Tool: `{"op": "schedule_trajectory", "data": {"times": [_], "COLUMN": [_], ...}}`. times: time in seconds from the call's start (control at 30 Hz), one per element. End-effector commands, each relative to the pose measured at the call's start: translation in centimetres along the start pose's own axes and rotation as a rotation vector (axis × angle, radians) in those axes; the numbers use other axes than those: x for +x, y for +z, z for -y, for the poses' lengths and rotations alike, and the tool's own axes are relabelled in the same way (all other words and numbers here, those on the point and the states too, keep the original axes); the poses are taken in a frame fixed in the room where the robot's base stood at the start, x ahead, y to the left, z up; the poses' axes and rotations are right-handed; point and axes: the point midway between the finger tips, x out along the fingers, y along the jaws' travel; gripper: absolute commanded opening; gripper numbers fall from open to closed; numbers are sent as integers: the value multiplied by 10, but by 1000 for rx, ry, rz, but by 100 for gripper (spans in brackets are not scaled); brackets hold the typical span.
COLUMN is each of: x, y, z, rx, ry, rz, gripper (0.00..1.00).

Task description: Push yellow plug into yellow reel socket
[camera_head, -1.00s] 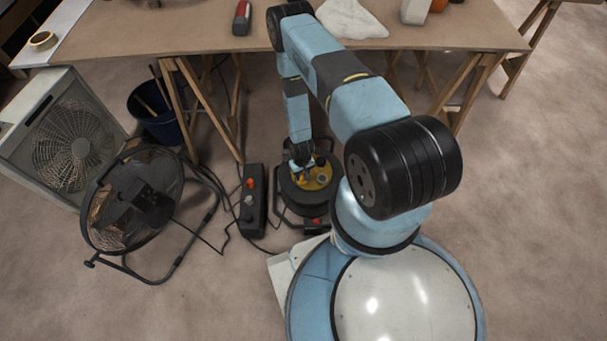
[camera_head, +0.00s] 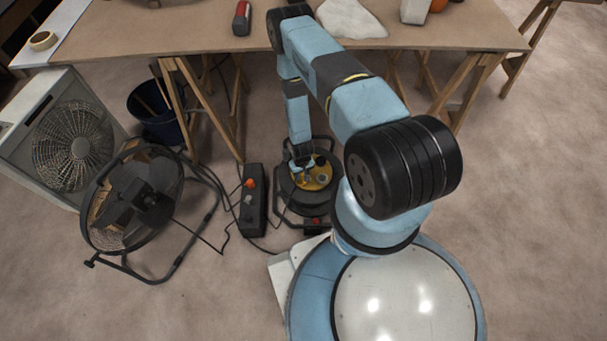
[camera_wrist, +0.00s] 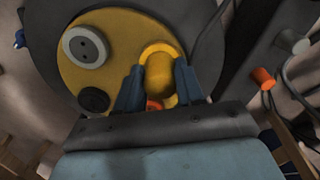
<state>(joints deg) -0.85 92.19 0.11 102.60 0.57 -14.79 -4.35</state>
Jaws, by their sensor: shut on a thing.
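The reel (camera_head: 312,205) is a black drum on the floor with a yellow disc on top. In the wrist view the yellow disc (camera_wrist: 120,28) carries a pale grey round socket (camera_wrist: 86,47), a black round socket or cap (camera_wrist: 93,99) and a yellow ringed socket (camera_wrist: 153,48). My gripper (camera_wrist: 158,88) is shut on the yellow plug (camera_wrist: 161,75), with one dark blue finger on each side. The plug lines up with the yellow socket and overlaps it in view; how deep it sits I cannot tell. My gripper (camera_head: 303,167) is above the reel's disc in the head view.
A black power strip (camera_head: 254,215) with an orange plug (camera_head: 250,183) lies left of the reel, cables trailing. A black floor fan (camera_head: 135,200), a box fan (camera_head: 72,145) and a blue bucket (camera_head: 155,112) stand further left. The workbench (camera_head: 200,30) is behind. Floor at right is clear.

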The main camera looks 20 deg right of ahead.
Motion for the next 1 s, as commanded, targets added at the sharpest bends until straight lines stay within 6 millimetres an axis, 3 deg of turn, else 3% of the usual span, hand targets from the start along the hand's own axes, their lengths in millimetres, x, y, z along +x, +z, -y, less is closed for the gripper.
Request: {"op": "schedule_trajectory", "data": {"times": [0.2, 0.23, 0.53, 0.83, 1.0], "x": [4, 4, 3, 1, -14], "y": [0, 0, 0, 0, 0], "z": [0, 0, 0, 0, 0], "rx": [0, 0, 0, 0, 0], "ry": [0, 0, 0, 0, 0], "rz": [0, 0, 0, 0, 0], "gripper": [11, 39, 67, 67, 67]}}
